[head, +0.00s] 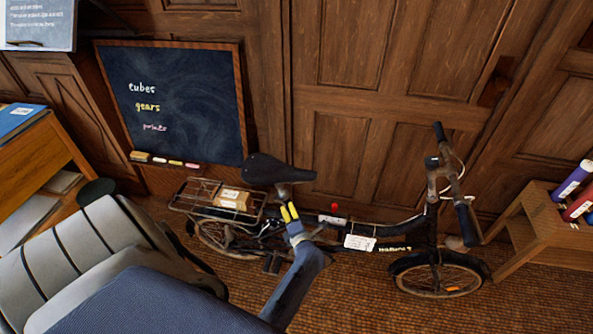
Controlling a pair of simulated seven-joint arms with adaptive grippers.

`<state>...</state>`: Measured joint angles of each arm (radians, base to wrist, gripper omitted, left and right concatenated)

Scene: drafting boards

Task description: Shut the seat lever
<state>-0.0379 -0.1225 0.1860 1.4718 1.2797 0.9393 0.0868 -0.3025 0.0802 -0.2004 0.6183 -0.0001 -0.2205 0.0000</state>
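A folding bicycle stands side-on against the wood panelling, with a black saddle (277,169) on its seat post (284,192). My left gripper (290,211), with yellow finger pads, is just below the saddle, in front of the seat post. The pads look close together; whether they touch the post or anything else is unclear. The seat lever cannot be made out for certain. A small red knob (334,206) shows right of the gripper, above the frame tube (379,230); I cannot tell if it belongs to the lever. My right gripper is not in view.
A rear rack (190,196) carries a cardboard box (234,199). The handlebar (467,222) sticks out at the right. A grey padded seat (75,255) fills the lower left.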

